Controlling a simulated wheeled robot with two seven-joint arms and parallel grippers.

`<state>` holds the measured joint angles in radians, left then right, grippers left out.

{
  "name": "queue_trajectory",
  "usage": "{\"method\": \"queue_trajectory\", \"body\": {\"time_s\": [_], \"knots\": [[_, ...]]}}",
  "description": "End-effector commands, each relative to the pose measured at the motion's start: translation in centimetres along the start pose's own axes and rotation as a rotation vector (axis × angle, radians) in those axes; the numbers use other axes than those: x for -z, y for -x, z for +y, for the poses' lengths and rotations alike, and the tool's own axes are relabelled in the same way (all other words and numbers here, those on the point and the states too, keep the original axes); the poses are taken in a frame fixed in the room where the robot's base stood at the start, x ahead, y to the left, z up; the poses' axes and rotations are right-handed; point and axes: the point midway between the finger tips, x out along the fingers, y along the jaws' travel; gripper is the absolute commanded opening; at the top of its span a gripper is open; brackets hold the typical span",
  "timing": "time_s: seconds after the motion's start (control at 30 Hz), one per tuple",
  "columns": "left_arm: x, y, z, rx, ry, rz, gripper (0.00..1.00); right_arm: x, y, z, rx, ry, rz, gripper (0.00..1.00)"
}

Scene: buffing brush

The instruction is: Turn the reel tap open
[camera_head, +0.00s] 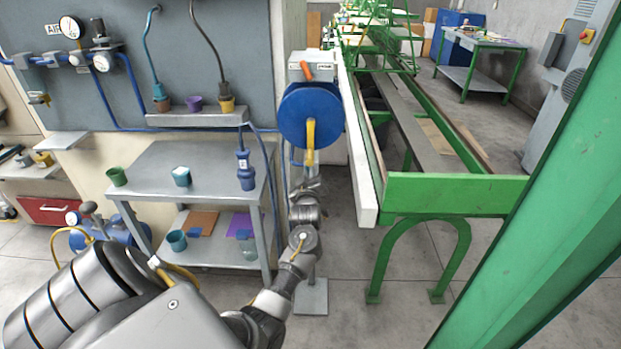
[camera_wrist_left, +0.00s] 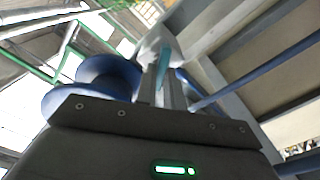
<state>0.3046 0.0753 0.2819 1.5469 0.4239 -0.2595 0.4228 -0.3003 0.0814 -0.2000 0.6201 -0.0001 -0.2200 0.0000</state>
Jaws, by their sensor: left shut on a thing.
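The blue hose reel (camera_head: 296,112) hangs on a post, with a yellow hose part (camera_head: 310,135) at its front. An orange lever (camera_head: 306,70) sits on the pale box above it. My left gripper (camera_head: 310,184) is just below the reel, small and partly hidden by my own wrist. In the left wrist view, my left gripper (camera_wrist_left: 167,85) is shut on a thin teal piece (camera_wrist_left: 164,62), with a white part behind it. I cannot tell whether this piece is the tap's handle. The reel (camera_wrist_left: 105,78) shows left of the fingers. My right gripper is out of view.
A grey shelf trolley (camera_head: 190,160) with cups stands left of the post. A green-framed conveyor (camera_head: 455,195) stands close on the right. A green beam (camera_head: 540,210) crosses the right foreground. A narrow strip of floor lies between trolley and conveyor.

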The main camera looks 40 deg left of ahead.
Motion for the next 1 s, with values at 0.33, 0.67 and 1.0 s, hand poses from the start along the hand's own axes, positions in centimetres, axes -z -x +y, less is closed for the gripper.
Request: {"method": "queue_trajectory", "body": {"time_s": [0.33, 0.67, 1.0], "knots": [[-0.2, 0.0, -0.2, -0.001, 0.332, 0.001, 0.0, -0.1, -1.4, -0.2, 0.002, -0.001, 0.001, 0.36], [-0.3, 0.0, -0.4, -0.001, 0.641, 0.0, 0.0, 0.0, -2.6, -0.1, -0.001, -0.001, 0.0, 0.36], [-0.3, 0.0, -0.4, -0.002, 0.892, 0.0, 0.0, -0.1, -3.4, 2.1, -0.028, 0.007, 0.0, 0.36]]}}
